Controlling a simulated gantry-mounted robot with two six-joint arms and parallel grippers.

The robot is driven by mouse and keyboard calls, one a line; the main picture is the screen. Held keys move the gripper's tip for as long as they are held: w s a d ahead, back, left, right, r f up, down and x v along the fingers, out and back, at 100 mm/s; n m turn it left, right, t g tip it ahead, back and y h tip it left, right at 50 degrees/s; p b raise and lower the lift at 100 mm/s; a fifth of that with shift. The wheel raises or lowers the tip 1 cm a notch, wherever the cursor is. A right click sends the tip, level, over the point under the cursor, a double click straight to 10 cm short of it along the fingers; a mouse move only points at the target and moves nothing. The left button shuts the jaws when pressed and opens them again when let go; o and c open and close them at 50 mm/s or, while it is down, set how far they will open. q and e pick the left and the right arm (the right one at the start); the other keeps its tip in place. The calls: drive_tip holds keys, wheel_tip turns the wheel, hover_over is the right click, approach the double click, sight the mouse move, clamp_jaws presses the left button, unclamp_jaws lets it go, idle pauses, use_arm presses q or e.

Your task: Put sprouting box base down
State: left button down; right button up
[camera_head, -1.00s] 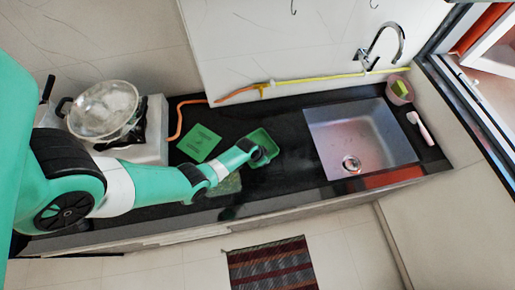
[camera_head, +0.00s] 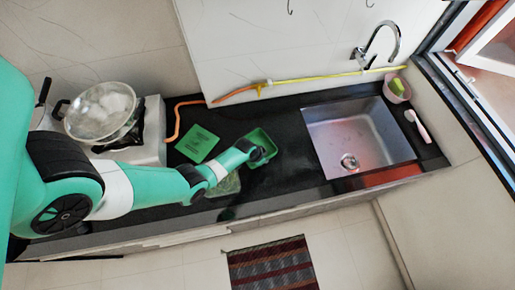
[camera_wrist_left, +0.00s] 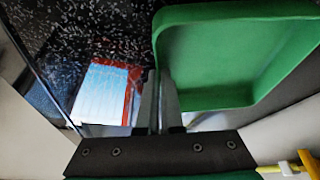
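The green sprouting box base (camera_head: 268,143) is a shallow open tray at the middle of the black counter, left of the sink. It fills the upper right of the left wrist view (camera_wrist_left: 225,50), tilted in that picture. My left gripper (camera_head: 257,154) is at its left edge. In the left wrist view the fingers (camera_wrist_left: 158,95) are close together on the tray's side wall. Whether the tray's underside touches the counter cannot be told. My right gripper is not in view.
A flat green piece (camera_head: 197,143) and a pale translucent tray (camera_head: 228,184) lie on the counter (camera_head: 290,150) nearby. The sink (camera_head: 360,140) is to the right. A stove with a glass-lidded pan (camera_head: 101,111) stands left. An orange hose (camera_head: 178,120) runs behind.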

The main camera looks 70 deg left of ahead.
use_arm(q)
drive_tip(key=shift+r+p, duration=0.4)
drive_tip(key=shift+r, duration=0.2)
wheel_tip(320, 180, up, 3)
drive_tip(key=shift+d+r+p, duration=0.1)
drive_tip(key=shift+d+p, duration=0.05)
drive_tip(key=shift+p, duration=0.9)
drive_tip(key=s+d+r+p, duration=0.3)
drive_tip(key=d+r+p, duration=0.1)
drive_tip(key=d, duration=0.2)
drive_tip(key=s+d+r+p, duration=0.2)
drive_tip(key=d+r+p, duration=0.2)
drive_tip(key=d+p, duration=0.1)
drive_tip(key=shift+s+d+r, duration=0.3)
drive_tip(key=shift+s+d, duration=0.1)
drive_tip(key=shift+d, duration=0.35)
